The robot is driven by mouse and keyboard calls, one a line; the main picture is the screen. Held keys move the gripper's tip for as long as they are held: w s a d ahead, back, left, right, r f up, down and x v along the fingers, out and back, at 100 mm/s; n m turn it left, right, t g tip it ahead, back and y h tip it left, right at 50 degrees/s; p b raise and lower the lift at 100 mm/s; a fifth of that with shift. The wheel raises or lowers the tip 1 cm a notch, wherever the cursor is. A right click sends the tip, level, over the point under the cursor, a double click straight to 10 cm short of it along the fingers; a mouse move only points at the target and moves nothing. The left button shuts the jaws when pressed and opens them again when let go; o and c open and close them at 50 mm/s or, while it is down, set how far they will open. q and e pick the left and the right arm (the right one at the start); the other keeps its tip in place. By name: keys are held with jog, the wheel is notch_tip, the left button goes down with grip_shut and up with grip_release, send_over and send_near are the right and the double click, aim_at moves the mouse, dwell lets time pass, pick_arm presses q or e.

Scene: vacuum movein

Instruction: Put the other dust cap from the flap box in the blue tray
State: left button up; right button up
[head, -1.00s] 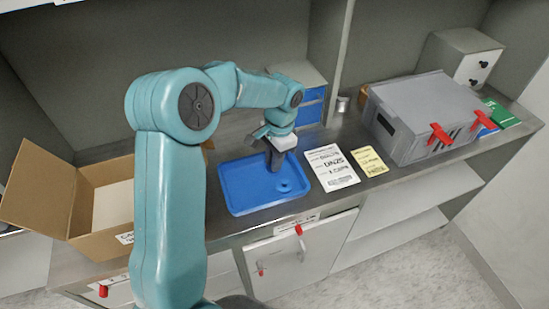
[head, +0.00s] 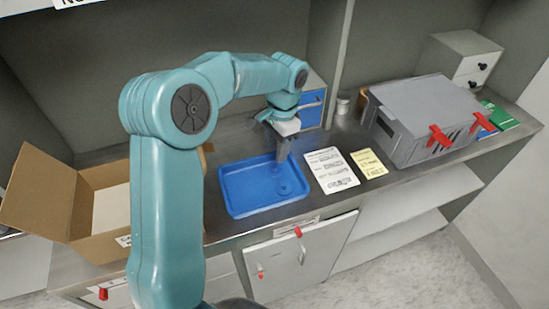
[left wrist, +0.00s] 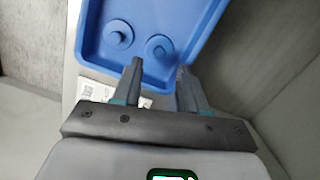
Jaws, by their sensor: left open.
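The blue tray (head: 232,196) lies on the bench, and it also shows in the left wrist view (left wrist: 185,18). In the left wrist view two round blue dust caps, one (left wrist: 118,34) and another (left wrist: 159,47), lie apart on the tray floor. In the head view one dust cap (head: 286,188) shows near the tray's front right; the other is not clear there. My left gripper (head: 283,158) is over the back right of the tray, pointing down. Its fingers (left wrist: 159,67) are open with nothing between them. The cardboard flap box (head: 88,215) stands open at the left; its floor is only partly visible.
A white sheet (head: 331,170) and a yellow sheet (head: 369,164) lie right of the tray. A grey crate (head: 425,105) with red latches stands farther right. A small blue-fronted drawer unit (head: 311,108) stands behind the tray. My left arm crosses in front of the box's right side.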

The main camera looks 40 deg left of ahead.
pick_arm(q)
notch_tip(320, 180, up, 7)
jog(key=shift+w+f, duration=0.15)
jog(key=shift+w, duration=0.25)
jog(key=shift+d, duration=0.1)
